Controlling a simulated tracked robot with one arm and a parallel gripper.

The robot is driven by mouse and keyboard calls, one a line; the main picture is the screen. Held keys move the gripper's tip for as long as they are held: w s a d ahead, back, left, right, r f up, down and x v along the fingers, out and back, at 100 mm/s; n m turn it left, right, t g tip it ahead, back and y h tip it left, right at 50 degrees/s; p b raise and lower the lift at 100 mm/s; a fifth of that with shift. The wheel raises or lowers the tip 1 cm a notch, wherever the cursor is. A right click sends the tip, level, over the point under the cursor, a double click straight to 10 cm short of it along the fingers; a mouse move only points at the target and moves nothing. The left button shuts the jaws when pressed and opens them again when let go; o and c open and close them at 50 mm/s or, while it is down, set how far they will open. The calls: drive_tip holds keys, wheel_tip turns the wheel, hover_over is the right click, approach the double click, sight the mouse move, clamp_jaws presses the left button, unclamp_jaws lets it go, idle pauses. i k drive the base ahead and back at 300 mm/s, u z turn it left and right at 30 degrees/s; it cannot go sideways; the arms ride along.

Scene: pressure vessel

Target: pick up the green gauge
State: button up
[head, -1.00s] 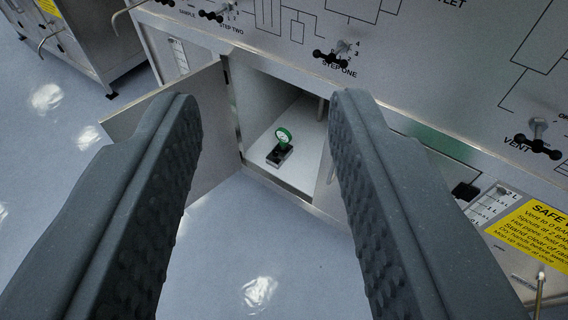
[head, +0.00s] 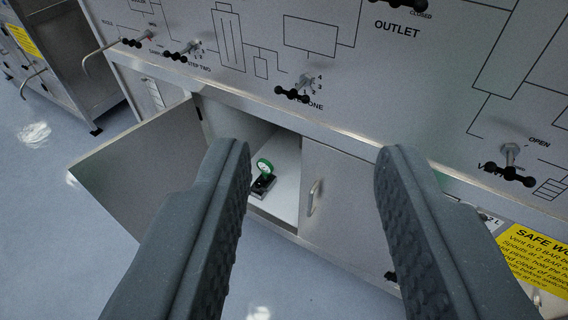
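The green gauge (head: 264,165) is a small round dial with a green rim and a pale face. It stands upright on a dark block (head: 262,185) on the floor of an open cabinet compartment (head: 286,191). My gripper (head: 312,150) is open and empty. Its two dark, ridged fingers are wide apart in the foreground, above and in front of the cabinet. The gauge appears just right of the left fingertip, farther away and touched by neither finger. The left finger hides part of the compartment's left side.
The open cabinet door (head: 145,165) swings out at left. A closed door with a handle (head: 313,197) is right of the compartment. Above is a panel with valve knobs (head: 297,94). A yellow safety sign (head: 535,258) is at lower right. Clear floor (head: 60,240) lies at left.

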sight(266, 168)
drive_tip(key=z, duration=0.15)
drive_tip(key=i, duration=1.35)
drive_tip(key=u, duration=0.8)
drive_tip(key=i, duration=0.8)
drive_tip(key=u, duration=0.5)
drive_tip(key=k, duration=0.5)
drive_tip(key=u, duration=0.25)
drive_tip(key=i, duration=0.5)
drive_tip(key=z, duration=0.1)
